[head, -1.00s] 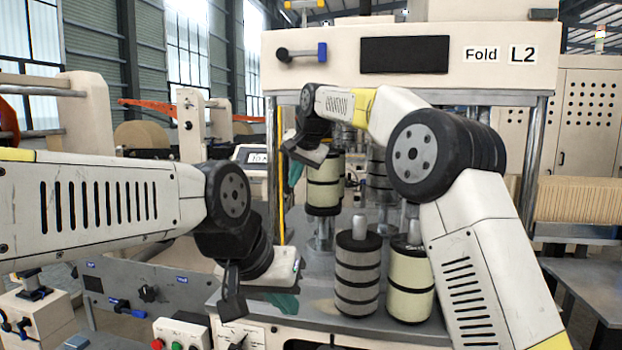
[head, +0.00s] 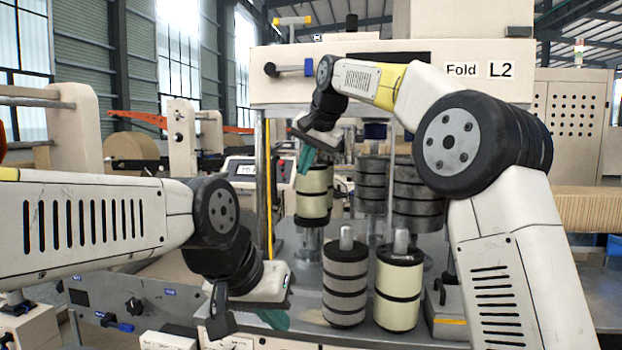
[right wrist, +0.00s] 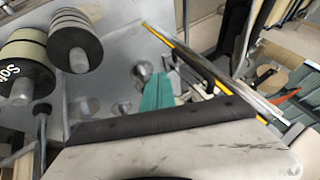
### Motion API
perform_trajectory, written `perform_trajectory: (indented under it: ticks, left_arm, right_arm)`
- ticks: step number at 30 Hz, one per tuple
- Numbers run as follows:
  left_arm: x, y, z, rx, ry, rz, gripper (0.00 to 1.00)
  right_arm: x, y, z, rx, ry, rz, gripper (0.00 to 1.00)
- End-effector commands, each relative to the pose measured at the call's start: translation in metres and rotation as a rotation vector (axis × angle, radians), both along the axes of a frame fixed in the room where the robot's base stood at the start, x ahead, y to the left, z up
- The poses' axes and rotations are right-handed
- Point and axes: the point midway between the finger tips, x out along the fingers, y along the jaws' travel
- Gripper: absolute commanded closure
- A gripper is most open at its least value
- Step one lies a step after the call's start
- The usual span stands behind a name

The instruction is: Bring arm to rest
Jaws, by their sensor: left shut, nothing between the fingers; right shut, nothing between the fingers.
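My left gripper (head: 243,324) is the lower one in the head view, in front of the machine's metal deck. Its teal fingertips show beyond the dark wrist part, shut with nothing between them. My right gripper (head: 306,160) hangs higher, under the bent right arm, beside the upright cream roll stack. Its teal fingers are shut and empty. They also show in the right wrist view (right wrist: 157,94), over the grey deck. Both grippers are apart from each other. The left arm comes in from the left edge, and the right arm from the lower right.
A grey roll stack (head: 345,285) and a cream roll stack (head: 398,290) stand on the deck (head: 362,236). Another cream stack (head: 313,195) stands close to my right gripper. A yellow-edged post (head: 268,200) is left of it. The "Fold L2" housing (head: 300,90) is above.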

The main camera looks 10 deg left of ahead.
Motion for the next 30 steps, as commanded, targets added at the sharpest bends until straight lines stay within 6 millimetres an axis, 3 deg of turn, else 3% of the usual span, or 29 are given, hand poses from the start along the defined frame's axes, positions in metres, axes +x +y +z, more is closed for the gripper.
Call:
perform_trajectory:
  ticks: [5, 8, 14, 21, 27, 30]
  left_arm:
    - [0.0, 0.0, 0.0, 0.0, 0.0, 0.0, 1.0]
    - [0.0, 0.0, 0.0, 0.0, 0.0, 0.0, 1.0]
    - [0.0, 0.0, 0.0, 0.0, 0.0, 0.0, 1.0]
    - [0.0, 0.0, 0.0, 0.0, 0.0, 0.0, 1.0]
    - [0.0, 0.0, 0.0, 0.0, 0.0, 0.0, 1.0]
    - [0.0, 0.0, 0.0, 0.0, 0.0, 0.0, 1.0]
  right_arm:
    - [-0.01, -0.021, 0.008, -0.011, -0.007, -0.001, 1.0]
    - [-0.025, -0.057, 0.008, -0.037, -0.02, 0.005, 1.0]
    - [-0.086, -0.154, -0.012, -0.111, -0.053, 0.02, 1.0]
    - [-0.188, -0.248, -0.077, -0.193, -0.076, 0.034, 1.0]
    - [-0.271, -0.291, -0.149, -0.242, -0.083, 0.043, 1.0]
    - [-0.298, -0.3, -0.177, -0.259, -0.084, 0.049, 1.0]
